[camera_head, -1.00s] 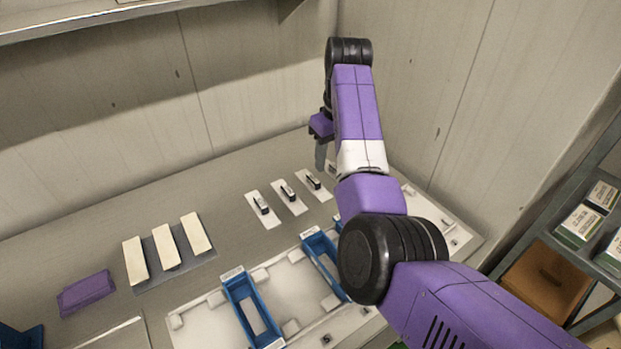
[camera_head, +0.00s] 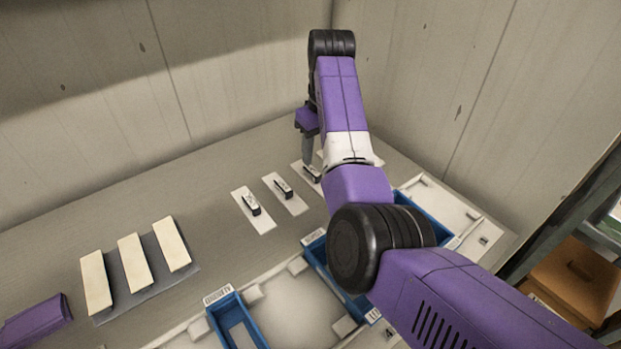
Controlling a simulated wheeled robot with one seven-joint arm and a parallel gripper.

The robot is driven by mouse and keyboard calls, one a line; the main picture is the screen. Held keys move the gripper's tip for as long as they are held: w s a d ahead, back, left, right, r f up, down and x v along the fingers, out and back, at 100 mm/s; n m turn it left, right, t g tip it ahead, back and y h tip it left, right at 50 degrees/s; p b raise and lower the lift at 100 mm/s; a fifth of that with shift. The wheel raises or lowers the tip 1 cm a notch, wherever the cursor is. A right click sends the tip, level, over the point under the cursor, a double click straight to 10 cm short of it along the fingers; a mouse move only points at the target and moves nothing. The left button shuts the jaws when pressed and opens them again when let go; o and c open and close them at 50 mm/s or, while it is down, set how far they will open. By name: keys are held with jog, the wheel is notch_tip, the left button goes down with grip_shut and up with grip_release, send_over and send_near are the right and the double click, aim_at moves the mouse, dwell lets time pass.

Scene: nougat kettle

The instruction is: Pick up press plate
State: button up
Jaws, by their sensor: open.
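Several white press plates with dark handles lie in a row on the grey worktop. The left one (camera_head: 264,223) and the middle one (camera_head: 296,206) are in full view. A third plate (camera_head: 299,170) lies at my gripper, partly covered by my arm. White edges behind my forearm may be a further plate. My gripper (camera_head: 309,160) points down at the third plate's handle (camera_head: 313,174). Its jaws are open, but they are small and seen from the side. I cannot tell whether they are around the handle or just above it.
Blue trays (camera_head: 212,299) sit in a large white moulded base (camera_head: 284,296) in front. Three cream bars (camera_head: 134,262) lie on a grey mat at left, beside a purple block (camera_head: 38,322). Walls stand close behind and right. A brown box (camera_head: 572,280) is at right.

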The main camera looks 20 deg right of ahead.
aim_at(312, 170)
jog(key=shift+w+a+f+p, duration=0.1)
jog(key=shift+w+f, duration=0.2)
jog(key=shift+f, duration=0.9)
jog(key=shift+w+a+f+p, duration=0.15)
jog(key=shift+w+f, duration=0.15)
jog(key=shift+f, duration=0.9)
jog(key=shift+w+a+f+p, duration=0.1)
jog(key=shift+w+f, duration=0.2)
jog(key=shift+f, duration=0.9)
grip_shut()
